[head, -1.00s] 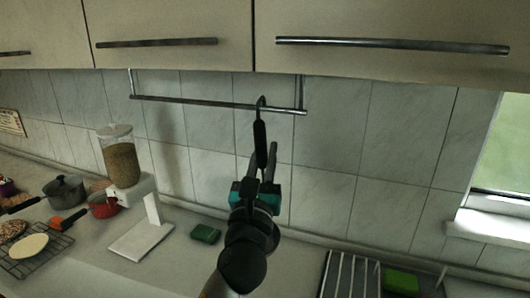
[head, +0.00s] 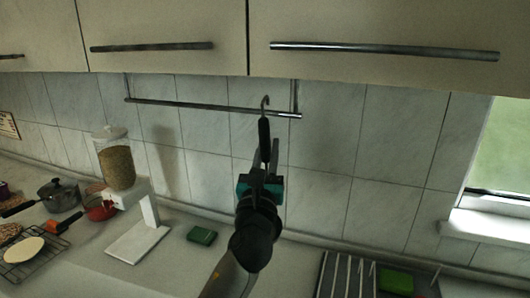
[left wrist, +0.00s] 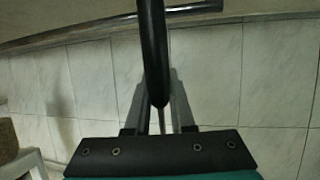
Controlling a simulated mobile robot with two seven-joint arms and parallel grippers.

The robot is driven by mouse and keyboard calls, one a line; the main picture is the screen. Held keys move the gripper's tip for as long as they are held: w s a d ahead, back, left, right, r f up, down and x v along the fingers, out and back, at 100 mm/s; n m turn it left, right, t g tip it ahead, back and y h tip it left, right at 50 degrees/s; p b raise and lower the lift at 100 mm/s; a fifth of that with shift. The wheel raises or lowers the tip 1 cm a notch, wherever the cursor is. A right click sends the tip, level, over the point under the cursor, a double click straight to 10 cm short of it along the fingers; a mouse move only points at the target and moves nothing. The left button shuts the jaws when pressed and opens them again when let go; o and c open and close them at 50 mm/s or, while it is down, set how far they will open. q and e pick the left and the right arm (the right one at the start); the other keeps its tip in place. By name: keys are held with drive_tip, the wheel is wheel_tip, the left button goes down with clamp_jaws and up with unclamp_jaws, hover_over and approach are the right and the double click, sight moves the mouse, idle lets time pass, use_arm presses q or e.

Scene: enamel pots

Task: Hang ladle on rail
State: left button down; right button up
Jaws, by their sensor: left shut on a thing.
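The ladle (head: 264,135) has a black handle with a curved metal hook at its top end. My left gripper (head: 262,160) is shut on the ladle and holds it upright, hook up. The handle also shows close up in the left wrist view (left wrist: 153,50), between the fingers (left wrist: 159,100). The rail (head: 200,107) is a metal bar under the cabinets. In the head view the hook overlaps the rail near its right end; I cannot tell whether it touches. The ladle's bowl is not visible. My right gripper is not in view.
Cabinets with a metal handle (head: 385,50) hang just above the rail. A grain dispenser (head: 116,165) stands at left, near a grey pot (head: 59,195) and a red pot (head: 99,208). A green sponge (head: 202,235) lies below, and a dish rack (head: 347,275) stands at lower right.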

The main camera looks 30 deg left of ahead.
use_arm(q)
drive_tip(key=shift+w+a+f+b, duration=0.25)
drive_tip(key=shift+w+f+b, duration=0.3)
drive_tip(key=shift+w, duration=0.35)
drive_tip(key=shift+w+a+f+b, duration=0.2)
drive_tip(key=shift+w+f+b, duration=0.35)
drive_tip(key=shift+w, duration=0.35)
drive_tip(key=c, duration=0.7)
unclamp_jaws()
drive_tip(key=shift+f, duration=0.1)
drive_tip(key=shift+s, duration=0.1)
drive_tip(key=b+v, duration=0.3)
drive_tip(key=v, duration=1.2)
drive_tip(key=shift+d, duration=0.1)
